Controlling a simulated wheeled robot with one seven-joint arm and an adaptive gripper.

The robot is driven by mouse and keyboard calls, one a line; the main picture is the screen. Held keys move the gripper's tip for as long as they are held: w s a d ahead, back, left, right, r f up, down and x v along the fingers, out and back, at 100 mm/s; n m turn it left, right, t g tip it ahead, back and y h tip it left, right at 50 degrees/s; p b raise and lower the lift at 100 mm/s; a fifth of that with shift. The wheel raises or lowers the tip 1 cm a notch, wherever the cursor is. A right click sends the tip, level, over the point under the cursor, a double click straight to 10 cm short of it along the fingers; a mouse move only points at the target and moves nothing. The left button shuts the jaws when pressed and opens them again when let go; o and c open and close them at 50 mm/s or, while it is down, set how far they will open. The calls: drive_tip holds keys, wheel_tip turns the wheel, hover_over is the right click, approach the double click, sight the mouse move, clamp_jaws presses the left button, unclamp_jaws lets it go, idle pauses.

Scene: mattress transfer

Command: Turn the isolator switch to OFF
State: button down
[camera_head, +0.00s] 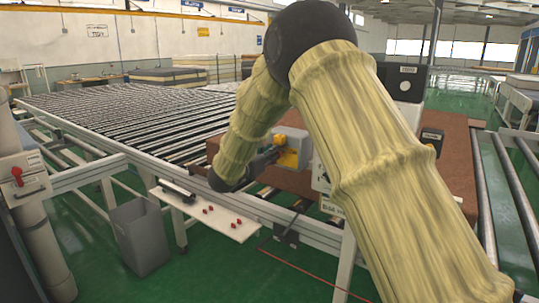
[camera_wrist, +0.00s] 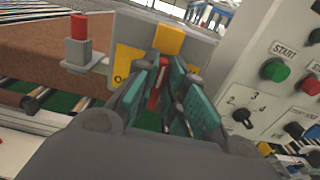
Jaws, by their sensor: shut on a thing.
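The isolator switch is a grey box (camera_head: 299,141) with a yellow face plate, standing beside the roller conveyor in the head view. In the wrist view, its grey housing (camera_wrist: 203,50) has a yellow block on top, and its red handle (camera_wrist: 154,98) shows between my fingers. My gripper (camera_head: 273,156) is at the front of the switch. In the wrist view, the teal pads of my gripper (camera_wrist: 165,68) are closed around the red handle, which looks roughly upright. Part of a dark letter shows on the plate at left; the rest of the marking is hidden by my fingers.
A control panel (camera_wrist: 283,90) with a green START button, a red button and a rotary selector stands close on the right. A red-topped post (camera_wrist: 78,50) stands left of the switch. A brown mattress (camera_head: 457,165) lies behind. A grey bin (camera_head: 138,238) stands below the conveyor.

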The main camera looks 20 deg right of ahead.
drive_tip(key=shift+f+n+b, duration=0.15)
drive_tip(key=shift+n+b, duration=0.15)
drive_tip(key=n+b, duration=0.1)
drive_tip(key=n, duration=0.4)
drive_tip(key=f+n+b, duration=0.1)
drive_tip(key=n, duration=0.5)
drive_tip(key=w+a+n+b, duration=0.1)
drive_tip(key=n+b, duration=0.1)
drive_tip(key=n, duration=0.4)
drive_tip(key=shift+w+f, duration=0.1)
drive_tip(key=shift+f, duration=0.15)
drive_tip(key=shift+n, duration=0.3)
drive_tip(key=c, duration=1.5)
unclamp_jaws()
drive_tip(key=shift+a, duration=0.15)
drive_tip(key=v, duration=1.2)
